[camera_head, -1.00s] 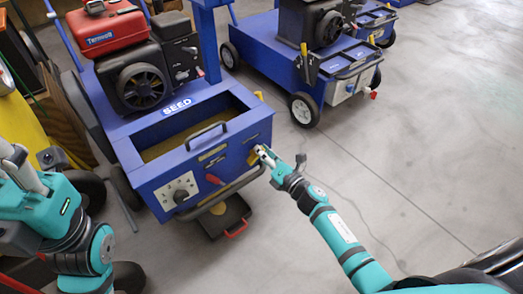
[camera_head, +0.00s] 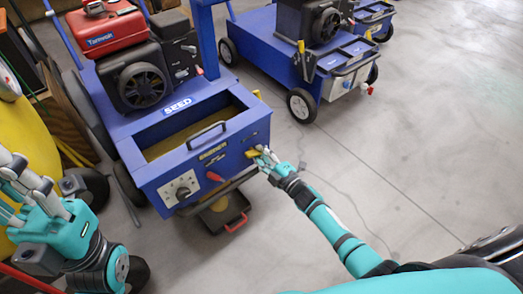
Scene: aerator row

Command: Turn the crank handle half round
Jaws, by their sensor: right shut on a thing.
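The blue machine marked SEED (camera_head: 170,166) stands at the left with a front panel facing me. A small yellow part, which looks like the crank handle (camera_head: 251,154), sits at the right of that panel. My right gripper (camera_head: 263,155) is at this yellow part and shut on it; the fingers hide much of the handle, so its exact angle cannot be told. A red lever (camera_head: 214,177) and a dark knob on a pale plate (camera_head: 182,192) are further left on the panel. My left gripper (camera_head: 30,190) is at the left edge, fingers spread and empty, away from the machine.
A red-and-black engine (camera_head: 145,85) sits on the machine. A dark box with a red handle (camera_head: 224,212) is below its front. A second blue cart (camera_head: 285,60) stands behind to the right. The grey floor (camera_head: 430,130) at the right is clear.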

